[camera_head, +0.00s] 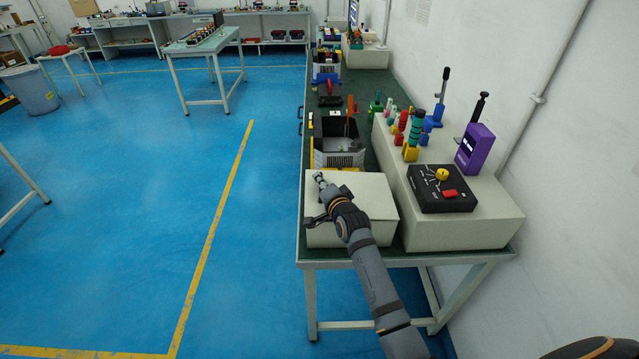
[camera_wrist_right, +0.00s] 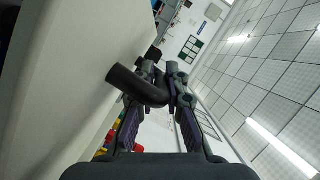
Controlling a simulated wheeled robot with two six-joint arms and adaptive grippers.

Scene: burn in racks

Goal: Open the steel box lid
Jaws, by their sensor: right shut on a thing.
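The steel box is most likely the cream box (camera_head: 378,187) at the near end of the green-topped table, and its top looks closed. My right gripper (camera_head: 322,184) reaches over the box's left part from the lower right. In the right wrist view my right gripper (camera_wrist_right: 164,85) is shut on a dark bent handle (camera_wrist_right: 124,78), which passes between the fingers. A pale surface beside it fills the left of that view. I cannot tell where the handle joins the box. My left gripper is out of view.
A larger cream box (camera_head: 470,225) stands close on the right, carrying a black control box (camera_head: 442,188), a purple meter (camera_head: 475,149) and colored parts. A grey bin (camera_head: 338,140) stands behind. The wall is on the right; blue floor (camera_head: 150,200) lies open on the left.

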